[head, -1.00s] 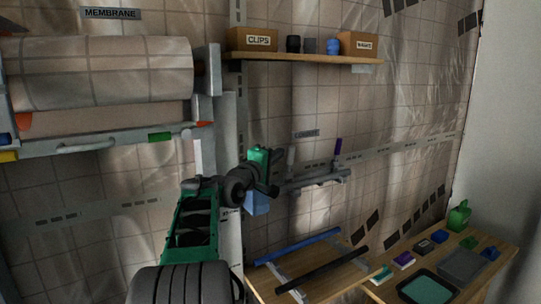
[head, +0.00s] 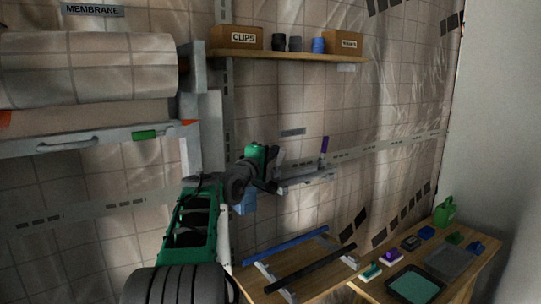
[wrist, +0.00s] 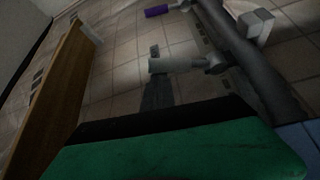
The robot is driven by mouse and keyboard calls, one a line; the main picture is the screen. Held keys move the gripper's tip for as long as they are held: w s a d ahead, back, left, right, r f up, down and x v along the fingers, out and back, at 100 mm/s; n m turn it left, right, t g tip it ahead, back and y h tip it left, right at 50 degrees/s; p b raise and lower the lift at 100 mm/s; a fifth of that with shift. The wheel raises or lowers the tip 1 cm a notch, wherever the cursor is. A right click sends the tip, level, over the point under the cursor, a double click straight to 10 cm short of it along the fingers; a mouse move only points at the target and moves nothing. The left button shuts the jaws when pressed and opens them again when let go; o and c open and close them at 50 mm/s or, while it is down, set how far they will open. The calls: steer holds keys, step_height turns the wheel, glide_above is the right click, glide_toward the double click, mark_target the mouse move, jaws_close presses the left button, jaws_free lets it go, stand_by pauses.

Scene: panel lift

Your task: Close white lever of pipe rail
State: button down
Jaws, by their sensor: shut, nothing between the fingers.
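The pipe rail (head: 305,179) is a grey pipe on the tiled wall, right of my gripper (head: 273,178). Its white lever (head: 279,157) stands roughly upright near the pipe's left end, partly behind my green gripper. In the wrist view the white lever (wrist: 174,64) is a pale cylinder on a joint at the grey pipe (wrist: 243,55). My gripper is shut and empty, close beside the lever; whether they touch I cannot tell. A purple lever (head: 324,145) stands upright farther right on the rail and also shows in the wrist view (wrist: 157,11).
A shelf (head: 290,55) with boxes and small cups is above the rail. A wooden table (head: 455,288) with trays and small items stands at lower right. A bench (head: 246,277) holding blue and black bars is below. A membrane roll (head: 90,70) hangs at left.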

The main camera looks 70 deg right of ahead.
steer(key=b+v, duration=0.2)
steer(key=v, duration=0.5)
steer(key=shift+a, duration=0.35)
steer(key=shift+w, duration=0.2)
